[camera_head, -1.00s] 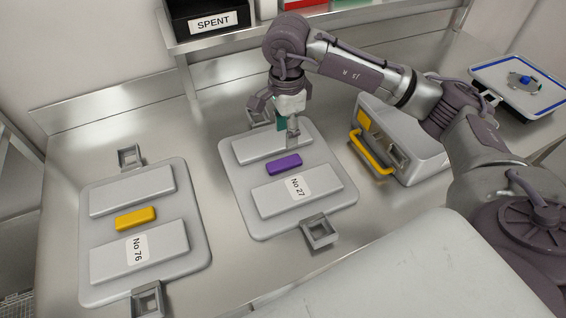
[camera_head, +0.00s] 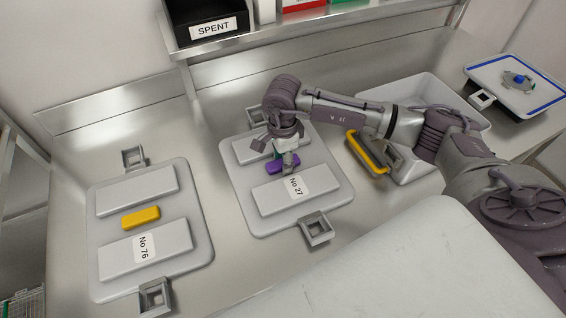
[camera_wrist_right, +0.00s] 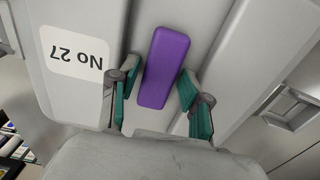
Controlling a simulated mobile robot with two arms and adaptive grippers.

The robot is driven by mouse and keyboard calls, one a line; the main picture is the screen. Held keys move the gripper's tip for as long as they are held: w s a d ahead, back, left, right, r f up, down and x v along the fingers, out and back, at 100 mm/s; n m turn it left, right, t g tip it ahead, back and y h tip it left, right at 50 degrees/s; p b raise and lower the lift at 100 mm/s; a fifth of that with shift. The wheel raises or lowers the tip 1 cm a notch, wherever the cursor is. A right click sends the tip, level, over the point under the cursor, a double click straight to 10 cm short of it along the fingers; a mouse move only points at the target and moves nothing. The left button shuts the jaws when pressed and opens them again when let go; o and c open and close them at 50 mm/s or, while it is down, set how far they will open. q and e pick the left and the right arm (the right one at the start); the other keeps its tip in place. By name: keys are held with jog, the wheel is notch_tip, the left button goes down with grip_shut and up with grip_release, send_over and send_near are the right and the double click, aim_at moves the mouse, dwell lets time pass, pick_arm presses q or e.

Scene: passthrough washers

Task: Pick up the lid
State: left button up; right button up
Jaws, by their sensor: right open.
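A grey lid marked No 27 (camera_head: 335,192) lies on the steel counter, with a purple handle block (camera_head: 289,163) in its middle. My right gripper (camera_head: 287,163) is low over this lid at the purple block, pointing down. In the right wrist view its open teal-padded fingers (camera_wrist_right: 160,98) stand to either side of the near end of the purple block (camera_wrist_right: 165,68), with gaps showing. A second grey lid, marked No 76 (camera_head: 200,225), lies to the left with a yellow handle block (camera_head: 141,217). My left gripper is out of view.
A pale bin (camera_head: 425,95) with a yellow handle (camera_head: 366,152) stands right of the No 27 lid, partly behind my right arm. A shelf holds a black SPENT box (camera_head: 210,28). A blue-rimmed tray (camera_head: 540,100) lies far right.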

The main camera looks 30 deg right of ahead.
jog(key=shift+c, duration=0.3)
grip_shut()
jog(key=shift+w+r, duration=0.1)
jog(key=shift+r, duration=0.1)
